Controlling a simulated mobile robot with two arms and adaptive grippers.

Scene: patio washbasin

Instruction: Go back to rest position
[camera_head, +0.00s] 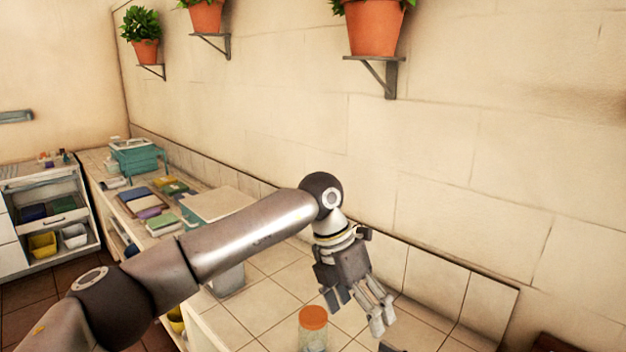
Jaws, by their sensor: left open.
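My left arm reaches in from the lower left across the tiled counter (262,298). My left gripper (357,312) hangs from its wrist, pointing down, with its fingers apart and nothing between them. A clear jar with an orange lid (313,328) stands upright on the counter just left of the gripper. The jar's base is close to the picture's lower edge. My right gripper is not in view.
Potted plants on wall brackets, such as the terracotta pot (375,28), hang above. A shelf unit (45,215) stands at left.

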